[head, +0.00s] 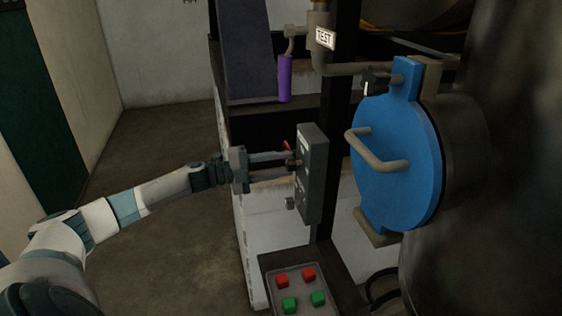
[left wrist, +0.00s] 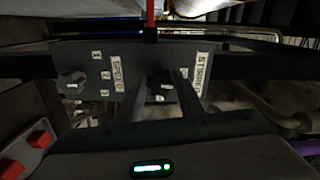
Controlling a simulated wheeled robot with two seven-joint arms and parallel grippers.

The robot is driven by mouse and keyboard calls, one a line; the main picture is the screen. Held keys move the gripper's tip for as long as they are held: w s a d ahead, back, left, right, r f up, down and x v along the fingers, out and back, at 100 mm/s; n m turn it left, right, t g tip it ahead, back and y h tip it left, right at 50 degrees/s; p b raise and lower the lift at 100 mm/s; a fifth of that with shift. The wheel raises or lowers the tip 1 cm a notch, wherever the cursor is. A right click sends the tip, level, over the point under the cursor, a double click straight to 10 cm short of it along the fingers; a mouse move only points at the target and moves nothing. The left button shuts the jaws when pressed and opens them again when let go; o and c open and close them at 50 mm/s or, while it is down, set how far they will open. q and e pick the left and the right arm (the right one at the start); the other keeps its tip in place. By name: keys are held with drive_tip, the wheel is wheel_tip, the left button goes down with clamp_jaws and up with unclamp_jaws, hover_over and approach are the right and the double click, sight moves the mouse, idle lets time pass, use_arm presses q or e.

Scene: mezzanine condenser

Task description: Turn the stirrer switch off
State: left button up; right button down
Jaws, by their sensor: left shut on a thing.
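The stirrer switch is a dark knob (left wrist: 160,84) beside the label STIRRER on a grey control box (head: 314,172). The box also shows in the left wrist view (left wrist: 95,58). My left gripper (head: 289,164) reaches the box from the left in the head view. Its fingers (left wrist: 159,80) stand on either side of the stirrer knob in the left wrist view and are shut on it. The fingers partly hide the knob, and I cannot read its setting. My right gripper is in neither view.
A speed knob (left wrist: 72,83) with numbers sits on the same box. A red stick-like part (head: 287,146) stands by the box. A blue hatch (head: 395,165) with a handle is at right. A panel of red and green buttons (head: 296,290) lies below. Open floor is at left.

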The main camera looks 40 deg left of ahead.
use_arm(q)
drive_tip(key=shift+n, duration=0.6)
drive_tip(key=o, duration=1.1)
drive_tip(key=shift+c, duration=0.2)
drive_tip(key=shift+s+a+f, duration=0.1)
drive_tip(key=shift+s+a+f, duration=0.1)
drive_tip(key=shift+s+a, duration=0.2)
drive_tip(key=shift+a, duration=0.05)
drive_tip(key=b+v, duration=0.4)
drive_tip(key=v, duration=1.2)
